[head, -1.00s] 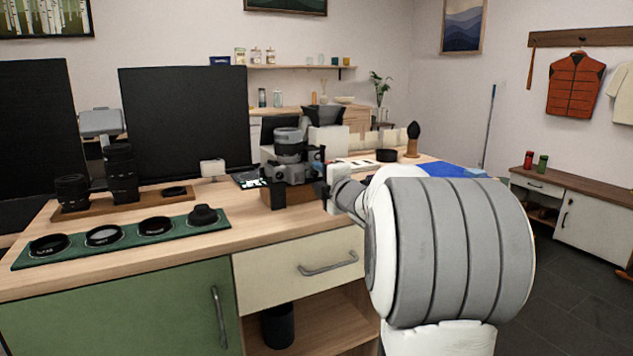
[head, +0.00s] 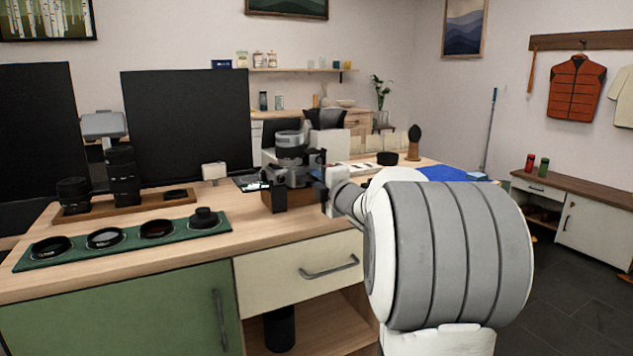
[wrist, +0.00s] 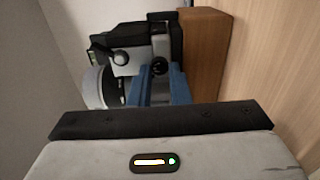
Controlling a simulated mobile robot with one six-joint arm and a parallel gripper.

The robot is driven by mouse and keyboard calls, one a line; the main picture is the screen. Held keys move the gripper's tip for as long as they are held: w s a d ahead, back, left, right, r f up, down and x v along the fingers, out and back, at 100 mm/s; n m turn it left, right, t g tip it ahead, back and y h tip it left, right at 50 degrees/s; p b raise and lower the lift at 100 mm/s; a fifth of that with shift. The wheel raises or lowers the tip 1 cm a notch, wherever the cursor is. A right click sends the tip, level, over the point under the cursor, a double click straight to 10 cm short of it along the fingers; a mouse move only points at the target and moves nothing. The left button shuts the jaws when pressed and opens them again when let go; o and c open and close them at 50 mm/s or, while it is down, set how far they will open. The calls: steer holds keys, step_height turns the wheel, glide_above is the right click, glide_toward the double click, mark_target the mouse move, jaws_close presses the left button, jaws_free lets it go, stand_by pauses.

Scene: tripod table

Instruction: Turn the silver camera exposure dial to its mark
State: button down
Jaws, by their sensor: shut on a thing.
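The silver and black camera (head: 291,152) stands on a brown wooden block (head: 291,198) on the bench. In the wrist view the camera (wrist: 128,62) shows on its side, with its grey lens at the left and a small grey knob (wrist: 122,58) on its body. My gripper (head: 318,174) is at the camera's right side. In the wrist view its two blue fingers (wrist: 160,78) close around a small dark round dial (wrist: 159,67). The fingers partly hide the dial, and I cannot make out its mark.
A green mat (head: 130,258) with several round filters lies at the front left of the bench. Lenses stand on a wooden tray (head: 105,211) behind it. A dark screen (head: 187,122) stands behind, and a brush (head: 414,140) at the right.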

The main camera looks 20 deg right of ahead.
steer(key=shift+d+m, duration=0.15)
steer(key=shift+m, duration=0.15)
steer(key=shift+r+m+p, duration=0.1)
steer(key=shift+m+p, duration=0.2)
steer(key=shift+p, duration=0.2)
steer(key=m+p, duration=0.2)
steer(key=shift+d+m, duration=0.15)
steer(key=shift+m, duration=0.25)
steer(key=m+p, duration=0.2)
steer(key=shift+m, duration=0.3)
steer(key=shift+m+p, duration=0.3)
steer(key=shift+m, duration=0.3)
steer(key=shift+f, duration=0.25)
steer(key=c, duration=1.6)
jaws_free()
steer(key=shift+d, duration=0.15)
steer(key=shift+o, duration=1.3)
steer(key=shift+r, duration=0.1)
